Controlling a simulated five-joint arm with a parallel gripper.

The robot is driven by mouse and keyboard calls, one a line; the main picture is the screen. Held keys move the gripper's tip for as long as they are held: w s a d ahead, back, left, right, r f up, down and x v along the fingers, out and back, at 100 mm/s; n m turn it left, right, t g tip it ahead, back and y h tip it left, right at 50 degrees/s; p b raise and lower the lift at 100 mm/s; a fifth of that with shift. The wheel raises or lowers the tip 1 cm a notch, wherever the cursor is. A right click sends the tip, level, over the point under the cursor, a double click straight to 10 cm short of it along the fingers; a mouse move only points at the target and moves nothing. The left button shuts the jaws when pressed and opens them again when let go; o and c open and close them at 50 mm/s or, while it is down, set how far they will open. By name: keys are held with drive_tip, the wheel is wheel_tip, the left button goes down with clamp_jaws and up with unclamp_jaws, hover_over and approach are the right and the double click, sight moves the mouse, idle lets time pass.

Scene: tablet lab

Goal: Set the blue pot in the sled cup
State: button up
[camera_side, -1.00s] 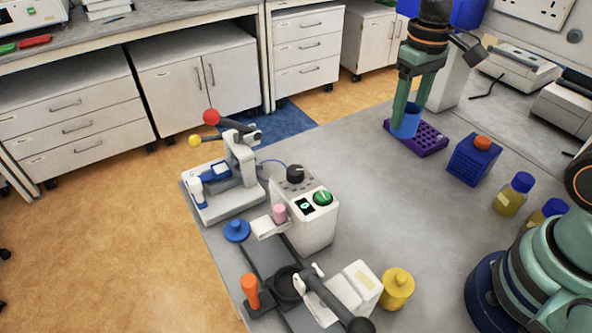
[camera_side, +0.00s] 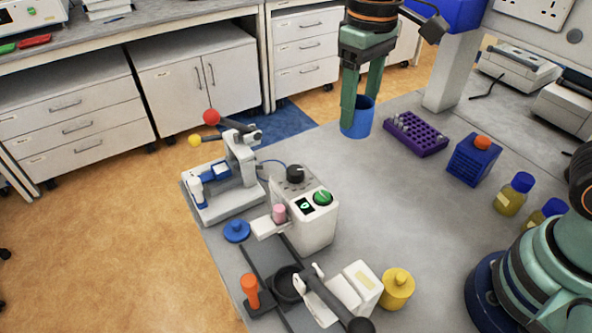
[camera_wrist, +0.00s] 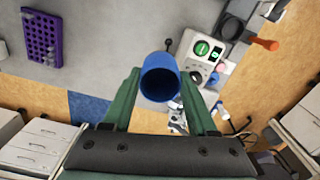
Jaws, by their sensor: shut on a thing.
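The blue pot (camera_side: 357,121) is an open-topped blue cup, held upright between the fingers of my gripper (camera_side: 361,104) near the far edge of the table. In the wrist view the pot (camera_wrist: 160,88) sits between both green fingers of my gripper (camera_wrist: 161,82), and its inside looks empty. The sled cup (camera_side: 286,284) appears to be the dark round cup on the rails at the near left of the table, far from my gripper. It also shows in the wrist view (camera_wrist: 231,27) at the upper right.
A white control box (camera_side: 312,223) with a green knob stands beside the rails. An orange handle (camera_side: 250,290), a blue knobbed lid (camera_side: 236,231) and a yellow knobbed piece (camera_side: 397,289) flank them. A purple rack (camera_side: 416,134) and blue box (camera_side: 472,160) stand right. The table's middle is clear.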

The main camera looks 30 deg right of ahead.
drive_tip(key=s+a+n, duration=0.2)
drive_tip(key=s+a, duration=0.2)
drive_tip(key=a, duration=0.7)
drive_tip(key=n, duration=0.2)
hover_over(291, 286)
wheel_tip(291, 286, down, 12)
drive_tip(key=shift+f, duration=3.35)
drive_tip(key=shift+f, duration=0.35)
drive_tip(key=o, duration=1.5)
